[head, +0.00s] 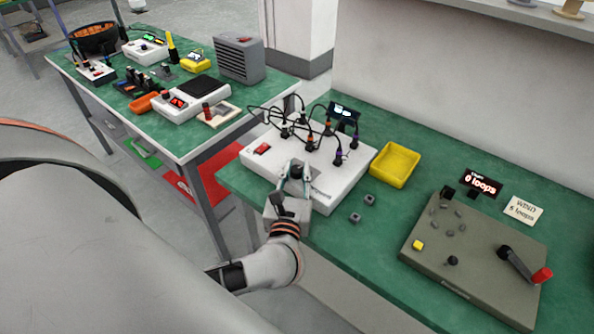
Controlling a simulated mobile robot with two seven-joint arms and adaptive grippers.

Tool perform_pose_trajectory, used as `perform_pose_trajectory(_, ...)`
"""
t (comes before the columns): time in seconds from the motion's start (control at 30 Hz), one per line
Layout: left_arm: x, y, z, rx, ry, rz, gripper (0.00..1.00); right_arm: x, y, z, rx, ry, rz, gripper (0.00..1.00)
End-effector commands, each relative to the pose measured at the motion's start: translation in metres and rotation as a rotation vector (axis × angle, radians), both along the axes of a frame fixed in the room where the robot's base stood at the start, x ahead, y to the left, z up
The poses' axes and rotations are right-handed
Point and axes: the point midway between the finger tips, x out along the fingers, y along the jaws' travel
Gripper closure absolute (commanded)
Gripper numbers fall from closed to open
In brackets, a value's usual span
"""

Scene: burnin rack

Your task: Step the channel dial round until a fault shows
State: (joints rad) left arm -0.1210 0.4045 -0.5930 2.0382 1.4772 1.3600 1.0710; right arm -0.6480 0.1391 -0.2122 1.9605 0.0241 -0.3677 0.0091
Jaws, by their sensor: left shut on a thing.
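The white burn-in unit (323,189) sits on the near green bench. Several dark plugs with coloured bands and black cables stand in its top. A small dark display (344,112) with pale lit marks stands at its back edge; I cannot read it. The channel dial (297,171) is a dark knob near the unit's front edge. My left gripper (295,176) is shut on the dial, with a finger on each side of it. The gripper hides part of the dial, so its pointer setting cannot be told. My right gripper is not in view.
A yellow tray (396,165) stands right of the unit. Small grey blocks (356,217) lie in front of it. A winding board (470,262) with a red-handled crank fills the right. Another bench (132,110) with instruments stands at the left.

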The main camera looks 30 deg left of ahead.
Motion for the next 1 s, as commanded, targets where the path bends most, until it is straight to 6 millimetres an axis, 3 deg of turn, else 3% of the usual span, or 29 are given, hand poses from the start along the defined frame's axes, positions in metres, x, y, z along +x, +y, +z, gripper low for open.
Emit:
perform_pose_trajectory(0.5,-0.001,0.001,-0.002,0.006,0.002,-0.408,1.0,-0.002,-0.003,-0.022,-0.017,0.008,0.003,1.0)
perform_pose_trajectory(1.0,0.0,0.0,0.0,0.0,-0.001,-0.548,1.0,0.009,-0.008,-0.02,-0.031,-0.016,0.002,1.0)
